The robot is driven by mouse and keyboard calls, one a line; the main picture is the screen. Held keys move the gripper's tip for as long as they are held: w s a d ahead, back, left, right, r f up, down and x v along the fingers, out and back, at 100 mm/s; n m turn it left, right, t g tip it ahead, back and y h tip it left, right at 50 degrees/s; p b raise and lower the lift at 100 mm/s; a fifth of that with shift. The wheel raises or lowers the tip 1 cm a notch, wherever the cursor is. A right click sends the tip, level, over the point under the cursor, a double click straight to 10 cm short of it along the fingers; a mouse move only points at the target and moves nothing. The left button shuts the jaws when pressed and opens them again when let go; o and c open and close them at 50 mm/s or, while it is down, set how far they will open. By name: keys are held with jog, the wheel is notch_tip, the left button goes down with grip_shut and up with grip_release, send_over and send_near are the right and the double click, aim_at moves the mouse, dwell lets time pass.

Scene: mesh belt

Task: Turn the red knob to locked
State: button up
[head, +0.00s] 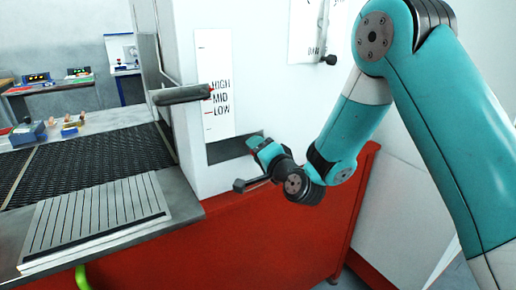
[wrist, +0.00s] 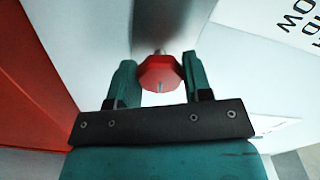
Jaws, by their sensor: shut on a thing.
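The red knob (wrist: 161,72) shows in the wrist view as a faceted red cap with a small pale mark at its lower edge. It sits on a short metal shaft in front of a grey panel. My gripper (wrist: 159,80) has one teal finger on each side of the knob and is shut on it. In the head view my gripper (head: 256,146) is at the dark recessed panel (head: 227,151) low on the white cabinet. The knob is hidden there behind the gripper. I see no lettering for the locked position.
A dark lever handle (head: 183,95) sticks out beside the HIGH, MID, LOW label (head: 215,85). The red base (head: 270,237) lies below. The mesh belt (head: 95,160) and a slatted plate (head: 97,215) are at left. Small items (head: 68,129) stand beyond the belt.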

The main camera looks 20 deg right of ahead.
jog(key=shift+m, duration=1)
jog(key=o, duration=0.9)
